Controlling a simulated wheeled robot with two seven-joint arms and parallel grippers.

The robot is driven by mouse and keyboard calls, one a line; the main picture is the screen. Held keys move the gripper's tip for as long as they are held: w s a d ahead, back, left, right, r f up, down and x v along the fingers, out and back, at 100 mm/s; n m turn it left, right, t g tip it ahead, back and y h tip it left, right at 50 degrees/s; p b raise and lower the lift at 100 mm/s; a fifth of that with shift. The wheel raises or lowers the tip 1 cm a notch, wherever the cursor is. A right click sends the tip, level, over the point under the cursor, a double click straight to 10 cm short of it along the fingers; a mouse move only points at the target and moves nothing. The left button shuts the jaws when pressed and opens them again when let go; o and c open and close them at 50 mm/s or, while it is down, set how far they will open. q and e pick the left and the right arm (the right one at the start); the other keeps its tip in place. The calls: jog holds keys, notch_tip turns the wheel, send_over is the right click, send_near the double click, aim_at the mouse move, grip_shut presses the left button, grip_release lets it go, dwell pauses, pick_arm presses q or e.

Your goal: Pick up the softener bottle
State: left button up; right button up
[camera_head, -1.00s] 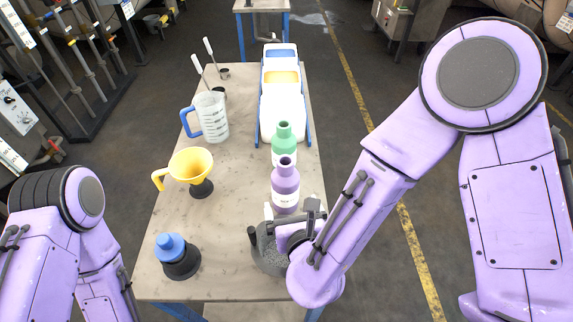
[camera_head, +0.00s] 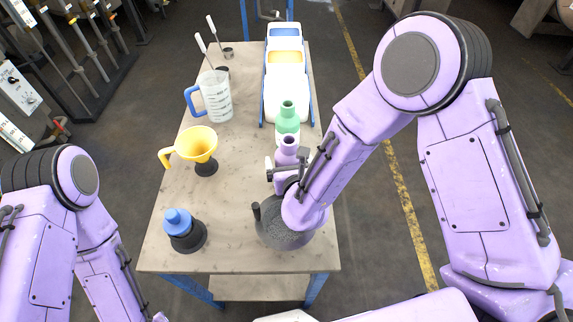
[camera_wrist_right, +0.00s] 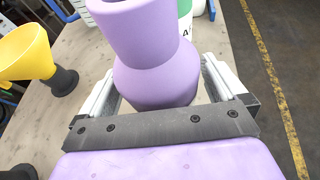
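A purple bottle (camera_head: 287,153) stands on the table, partly hidden by my right forearm. I cannot read which is labelled softener. My right gripper (camera_head: 283,172) is at the purple bottle. In the right wrist view the purple bottle (camera_wrist_right: 152,50) is between the two spread fingers (camera_wrist_right: 159,85), which lie along both sides of its body. Firm contact does not show. My left gripper is out of view; only its arm shows at the left.
A dark speckled vessel (camera_head: 276,230) lies under my right forearm. A yellow funnel (camera_head: 196,145) on a dark stand, a clear jug (camera_head: 216,97) with a blue handle and a row of bins (camera_head: 286,99) are also on the table (camera_head: 230,185). The front middle is clear.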

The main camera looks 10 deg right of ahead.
jog(key=c, duration=1.3)
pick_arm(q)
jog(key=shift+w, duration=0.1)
pick_arm(e)
jog(key=shift+o, duration=0.2)
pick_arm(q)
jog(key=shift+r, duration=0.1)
pick_arm(e)
jog(key=shift+w+r, duration=0.1)
